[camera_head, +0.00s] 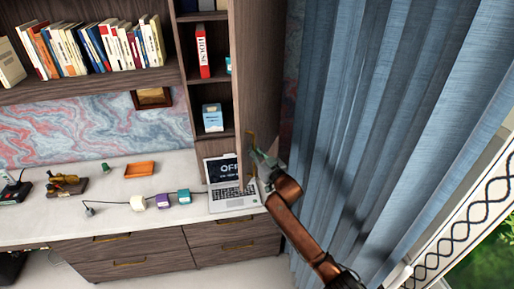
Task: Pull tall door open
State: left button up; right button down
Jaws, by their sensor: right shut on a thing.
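The tall door (262,65) is a dark brown wood panel at the right side of the shelf unit. It stands open at an angle, and the shelves to its left are exposed. A thin brass handle (250,139) is on the door's face near its lower part. My right gripper (254,157) is at the handle, shut on it; the exact contact is small and hard to make out. The orange-brown right arm reaches up from the lower right. My left gripper is not in view.
An open laptop (232,196) stands on the white desk (115,215) close below the door. Blue curtains (370,110) hang to the right, behind my arm. Books, a red binder (203,52) and a blue box (212,118) are on the shelves. Drawers (130,255) are below the desktop.

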jog(key=shift+s+f, duration=0.15)
jog(key=shift+f, duration=0.05)
jog(key=c, duration=2.4)
grip_release()
jog(key=shift+o, duration=0.3)
jog(key=shift+s+r, duration=0.1)
jog(key=shift+s, duration=0.05)
jog(key=shift+d, duration=0.1)
